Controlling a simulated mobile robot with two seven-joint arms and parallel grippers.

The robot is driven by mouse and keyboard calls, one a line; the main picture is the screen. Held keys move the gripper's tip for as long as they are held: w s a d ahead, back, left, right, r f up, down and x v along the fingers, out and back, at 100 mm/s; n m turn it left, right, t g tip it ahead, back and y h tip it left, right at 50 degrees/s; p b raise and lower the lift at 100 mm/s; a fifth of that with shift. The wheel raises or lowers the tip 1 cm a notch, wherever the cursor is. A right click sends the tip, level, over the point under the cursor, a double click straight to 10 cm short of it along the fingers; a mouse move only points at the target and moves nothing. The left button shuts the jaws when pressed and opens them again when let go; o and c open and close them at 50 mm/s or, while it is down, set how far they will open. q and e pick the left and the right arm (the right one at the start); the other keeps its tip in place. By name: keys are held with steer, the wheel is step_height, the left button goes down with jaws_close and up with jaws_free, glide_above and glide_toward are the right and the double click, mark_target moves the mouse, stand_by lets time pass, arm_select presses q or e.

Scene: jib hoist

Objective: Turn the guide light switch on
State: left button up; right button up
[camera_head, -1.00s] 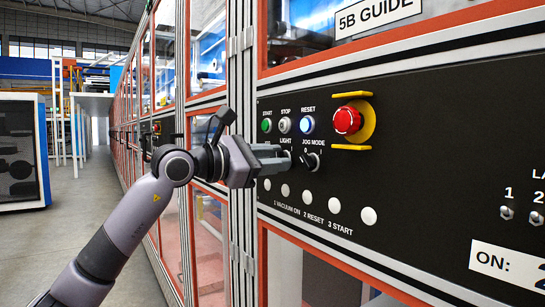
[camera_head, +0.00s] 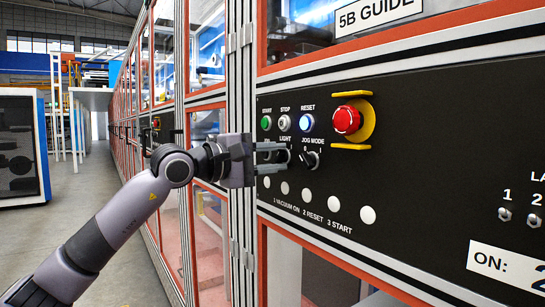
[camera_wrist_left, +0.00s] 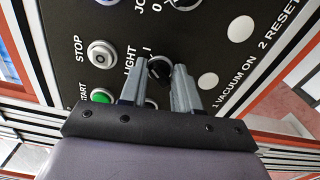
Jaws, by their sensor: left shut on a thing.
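The guide light switch is a black rotary knob under the label LIGHT on the black control panel (camera_head: 420,130). My left gripper (camera_head: 279,152) reaches it from the left in the head view, with its two grey fingers at the panel. In the left wrist view the dark knob (camera_wrist_left: 157,70) sits between the fingertips of my left gripper (camera_wrist_left: 163,74), which is shut on it. An "I" mark shows beside the knob there. The fingers partly hide the knob, and its exact angle is hard to tell. My right gripper is in neither view.
The jog mode knob (camera_head: 311,159) is close to the right of the fingers. Green start (camera_head: 266,123), stop (camera_head: 285,123) and blue reset (camera_head: 307,122) buttons sit above. A red emergency stop (camera_head: 347,120) is further right. Several white round discs line the panel below.

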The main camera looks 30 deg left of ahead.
arm_select(q)
steer(key=shift+m, duration=0.7)
steer(key=o, duration=0.9)
steer(key=shift+o, duration=0.2)
steer(key=b+v, duration=0.2)
steer(key=v, duration=0.5)
